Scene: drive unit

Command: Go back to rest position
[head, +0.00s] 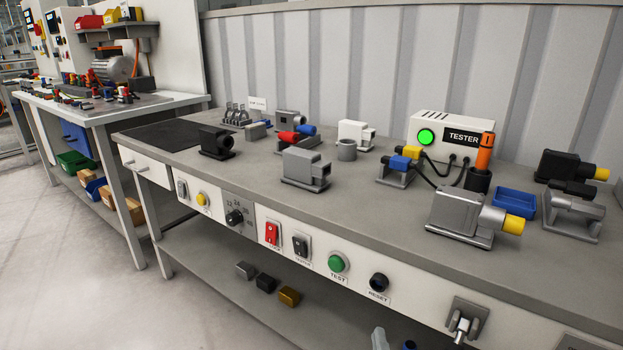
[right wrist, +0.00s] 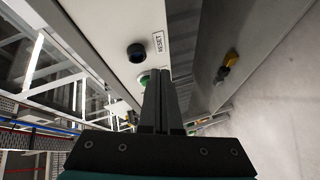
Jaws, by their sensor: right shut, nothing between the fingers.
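My right gripper (right wrist: 157,75) shows in the right wrist view with its two dark fingers closed together and nothing between them. It is near the white front panel of the workbench, with the green TEST button (right wrist: 144,80) beyond the fingertips and the dark RESET button (right wrist: 136,53) to their upper left. In the head view I cannot clearly make out this gripper. The same TEST button (head: 337,263) and RESET button (head: 378,282) are uncovered there. My left gripper is not in view.
The bench top (head: 240,160) holds several housings and a tester (head: 447,137) with a lit green lamp. A lever (head: 463,325) projects from the front panel. Blocks lie on the lower shelf (head: 215,275). A second bench (head: 65,98) stands at the left, with open floor in front.

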